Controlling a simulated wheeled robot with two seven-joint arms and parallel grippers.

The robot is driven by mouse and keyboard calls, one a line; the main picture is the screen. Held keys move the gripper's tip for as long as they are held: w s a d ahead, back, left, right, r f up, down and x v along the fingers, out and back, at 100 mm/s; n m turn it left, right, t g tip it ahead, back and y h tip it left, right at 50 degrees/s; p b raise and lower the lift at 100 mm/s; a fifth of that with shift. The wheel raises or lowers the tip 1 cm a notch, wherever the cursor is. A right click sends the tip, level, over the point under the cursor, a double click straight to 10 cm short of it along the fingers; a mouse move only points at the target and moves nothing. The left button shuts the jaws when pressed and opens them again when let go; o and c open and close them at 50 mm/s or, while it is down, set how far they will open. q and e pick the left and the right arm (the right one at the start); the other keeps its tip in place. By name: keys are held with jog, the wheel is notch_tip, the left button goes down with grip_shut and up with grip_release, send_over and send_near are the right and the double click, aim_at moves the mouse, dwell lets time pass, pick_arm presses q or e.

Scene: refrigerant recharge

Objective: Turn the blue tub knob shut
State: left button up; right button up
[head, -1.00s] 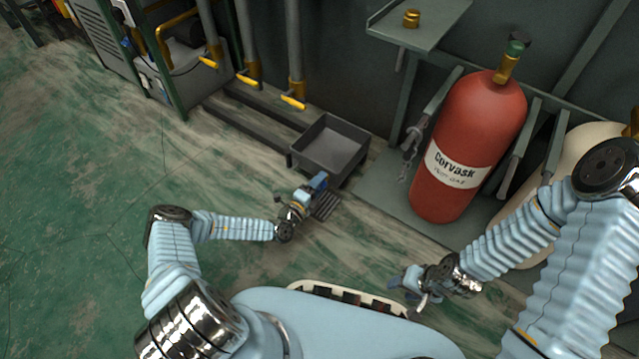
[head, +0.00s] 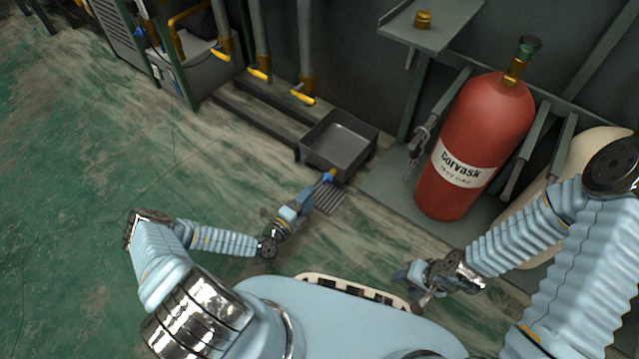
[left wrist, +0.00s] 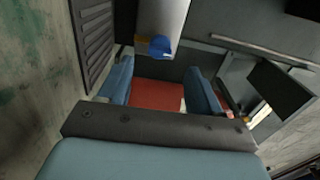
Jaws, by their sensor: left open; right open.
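The grey tub (head: 312,162) stands on the floor at the foot of the wall. Its blue knob (head: 329,178) sits on a small brass fitting low at the tub's near corner. In the left wrist view the blue knob (left wrist: 160,47) shows just beyond and between my blue fingertips, apart from both. My left gripper (head: 307,193) is open and empty, a little short of the knob, pointing at it; its spread fingers also show in the left wrist view (left wrist: 160,85). My right gripper (head: 409,288) is open and empty, away to the right near my base.
A red cylinder (head: 483,125) labelled Corvask stands right of the tub, with a pale cylinder (head: 575,165) beyond it. A floor grating (head: 331,201) lies just below the knob. Pipes with yellow handles (head: 303,97) stand behind left. Green floor at left is clear.

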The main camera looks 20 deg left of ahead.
pick_arm(q)
jog(key=shift+v, duration=1.95)
